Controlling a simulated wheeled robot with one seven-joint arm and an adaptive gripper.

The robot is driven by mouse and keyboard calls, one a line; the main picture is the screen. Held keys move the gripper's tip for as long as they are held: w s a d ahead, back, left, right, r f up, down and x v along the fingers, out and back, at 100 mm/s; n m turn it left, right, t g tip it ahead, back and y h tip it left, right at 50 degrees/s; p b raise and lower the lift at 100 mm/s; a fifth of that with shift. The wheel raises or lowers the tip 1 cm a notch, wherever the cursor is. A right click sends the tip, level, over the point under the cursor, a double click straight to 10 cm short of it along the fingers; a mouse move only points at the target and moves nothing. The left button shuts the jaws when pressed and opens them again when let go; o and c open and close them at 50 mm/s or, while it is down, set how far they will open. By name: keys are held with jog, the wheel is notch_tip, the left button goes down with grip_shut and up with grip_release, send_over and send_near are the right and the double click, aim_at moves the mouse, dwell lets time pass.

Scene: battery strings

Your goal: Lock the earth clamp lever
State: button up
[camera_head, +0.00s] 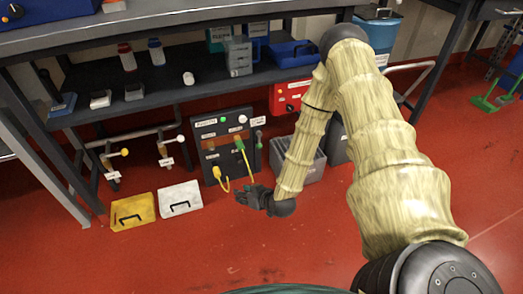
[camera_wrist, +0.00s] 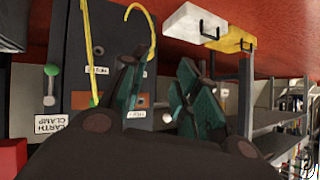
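The earth clamp shows in the wrist view, with its white EARTH CLAMP label (camera_wrist: 50,125) and a lever with a green knob (camera_wrist: 52,70) at the left, beside the dark panel. In the head view the clamp label (camera_head: 258,121) is at the panel's upper right edge, and the small lever (camera_head: 259,136) below it is hard to make out. My gripper (camera_head: 252,198) is low in front of the panel (camera_head: 209,154), below the clamp. In the wrist view my gripper (camera_wrist: 160,88) has its fingers apart with nothing held between them. The lever is to the left of the fingers, not touched.
Yellow cables (camera_head: 222,179) hang from the panel front near my gripper. A yellow case (camera_head: 132,211) and a white case (camera_head: 180,198) are on the red floor at left. A grey bin (camera_head: 311,168) stands right of the panel. The bench shelf (camera_head: 215,95) is above. Floor in front is clear.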

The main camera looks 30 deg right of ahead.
jog(key=w+d+t+h+b, duration=0.1)
jog(key=w+d+t+b, duration=0.35)
jog(key=w+d, duration=0.4)
jog(key=t+h+b, duration=0.2)
jog(key=t+b, duration=0.1)
jog(key=b, duration=0.2)
send_near(259, 141)
jog(key=w+r+b, duration=0.1)
jog(key=w+b, duration=0.4)
jog(key=w, duration=0.3)
jog(key=shift+d+r, duration=0.25)
jog(key=shift+r, duration=0.15)
jog(key=shift+w+g, duration=0.15)
jog(key=shift+g, duration=0.1)
grip_shut()
